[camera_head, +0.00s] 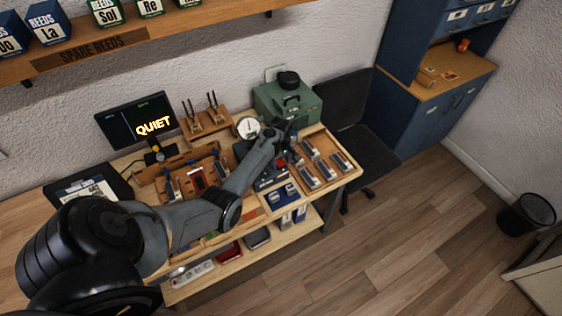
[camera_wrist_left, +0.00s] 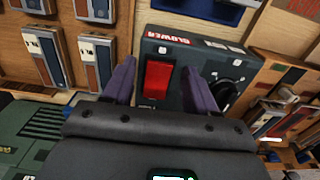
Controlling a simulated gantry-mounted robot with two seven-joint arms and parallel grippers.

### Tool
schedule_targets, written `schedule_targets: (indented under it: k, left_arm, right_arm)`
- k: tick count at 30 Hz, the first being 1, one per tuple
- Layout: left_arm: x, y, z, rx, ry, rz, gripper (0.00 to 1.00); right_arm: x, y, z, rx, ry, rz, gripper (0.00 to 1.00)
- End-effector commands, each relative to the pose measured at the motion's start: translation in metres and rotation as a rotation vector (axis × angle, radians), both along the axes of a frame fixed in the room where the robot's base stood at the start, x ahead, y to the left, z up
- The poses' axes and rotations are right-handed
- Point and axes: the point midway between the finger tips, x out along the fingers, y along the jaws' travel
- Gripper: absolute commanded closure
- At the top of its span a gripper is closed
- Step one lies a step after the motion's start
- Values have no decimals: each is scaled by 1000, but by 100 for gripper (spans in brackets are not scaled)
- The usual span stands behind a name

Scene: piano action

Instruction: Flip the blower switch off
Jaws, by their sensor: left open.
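The blower switch (camera_wrist_left: 157,82) is a red rocker on a dark control box (camera_wrist_left: 185,55) with a red BLOWER label (camera_wrist_left: 168,39), seen in the left wrist view. My left gripper (camera_wrist_left: 160,66) is open and empty, with one purple finger on each side of the switch. I cannot tell whether the fingers touch the box, or which way the rocker is tipped. In the head view my left gripper (camera_head: 285,132) is over the bench, and my arm partly covers the control box (camera_head: 268,178). My right gripper is not in view.
A black knob (camera_wrist_left: 224,92) sits on the box beside the switch. The bench also holds a green case (camera_head: 287,103), a round gauge (camera_head: 248,127), wooden trays with several small blocks (camera_head: 325,160), and a monitor (camera_head: 135,122) reading QUIET. A black chair (camera_head: 360,125) stands right of the bench.

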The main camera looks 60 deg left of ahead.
Motion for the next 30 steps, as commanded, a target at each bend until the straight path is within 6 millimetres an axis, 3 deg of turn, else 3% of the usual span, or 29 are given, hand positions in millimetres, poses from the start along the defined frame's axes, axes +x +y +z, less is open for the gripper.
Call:
schedule_targets:
  k: [8,19,30]
  left_arm:
    - [0,0,0,1,0,0,43]
    - [0,0,0,0,0,0,99]
    - [1,8,1,-180,9,6,99]
  right_arm:
    - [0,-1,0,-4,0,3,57]
    - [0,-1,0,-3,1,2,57]
    - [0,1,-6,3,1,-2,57]
